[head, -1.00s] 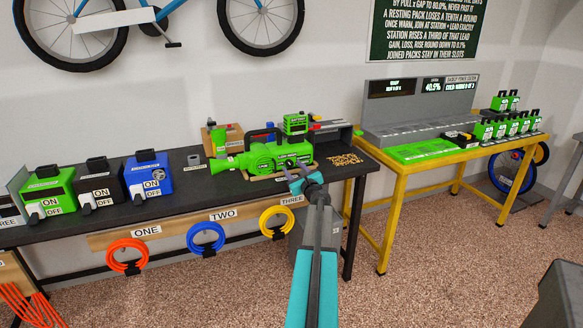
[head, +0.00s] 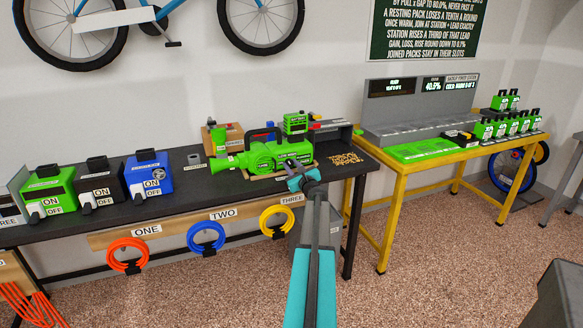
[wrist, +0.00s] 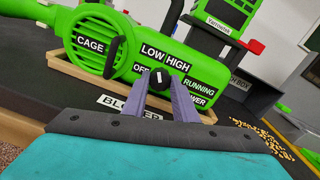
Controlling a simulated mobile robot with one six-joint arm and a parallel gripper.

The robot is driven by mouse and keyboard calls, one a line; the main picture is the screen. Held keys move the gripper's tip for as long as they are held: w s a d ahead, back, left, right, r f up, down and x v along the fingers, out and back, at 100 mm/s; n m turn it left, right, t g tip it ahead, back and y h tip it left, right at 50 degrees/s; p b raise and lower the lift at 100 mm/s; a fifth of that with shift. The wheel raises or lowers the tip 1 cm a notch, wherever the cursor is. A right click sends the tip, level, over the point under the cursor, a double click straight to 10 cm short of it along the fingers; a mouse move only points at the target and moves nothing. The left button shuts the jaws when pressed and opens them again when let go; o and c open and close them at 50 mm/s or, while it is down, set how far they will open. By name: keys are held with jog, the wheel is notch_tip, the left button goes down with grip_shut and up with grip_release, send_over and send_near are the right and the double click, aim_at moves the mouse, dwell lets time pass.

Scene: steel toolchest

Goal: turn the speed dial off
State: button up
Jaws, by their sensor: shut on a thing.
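The green blower (head: 268,158) lies on its low wooden stand on the black bench. It also shows in the wrist view (wrist: 80,22), with labels CAGE, LOW, HIGH, OFF, RUNNING and POWER. The round black speed dial (wrist: 159,78) has a white mark that looks nearly upright, below the LOW | HIGH label. My gripper (wrist: 163,84) has its two purple-grey fingers on either side of the dial and is shut on it. In the head view my gripper (head: 294,179) is at the blower's front side and hides the dial.
A yellow workbench (head: 398,170) with a grey station and green packs stands to the right. Green, black and blue boxes with ON/OFF switches (head: 150,175) stand at the bench's left. Coiled hoses (head: 207,237) hang below the front edge. A grey bin (wrist: 245,92) is right of the blower.

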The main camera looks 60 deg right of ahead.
jog(key=shift+f+n+b, duration=0.25)
jog(key=shift+n+b, duration=0.45)
jog(key=shift+b, duration=0.6)
jog(key=shift+n+b, duration=0.5)
jog(key=shift+b, duration=0.4)
jog(key=n+b, duration=0.4)
jog(key=b, duration=0.3)
jog(key=shift+n, duration=0.4)
jog(key=n+b, duration=0.3)
jog(key=b, duration=0.1)
jog(key=shift+b, duration=0.3)
jog(key=shift+r+n+b, duration=0.1)
jog(key=shift+n+b, duration=0.7)
jog(key=shift+b, duration=0.15)
jog(key=shift+r, duration=0.1)
jog(key=o, duration=1)
jog(key=shift+o, duration=0.2)
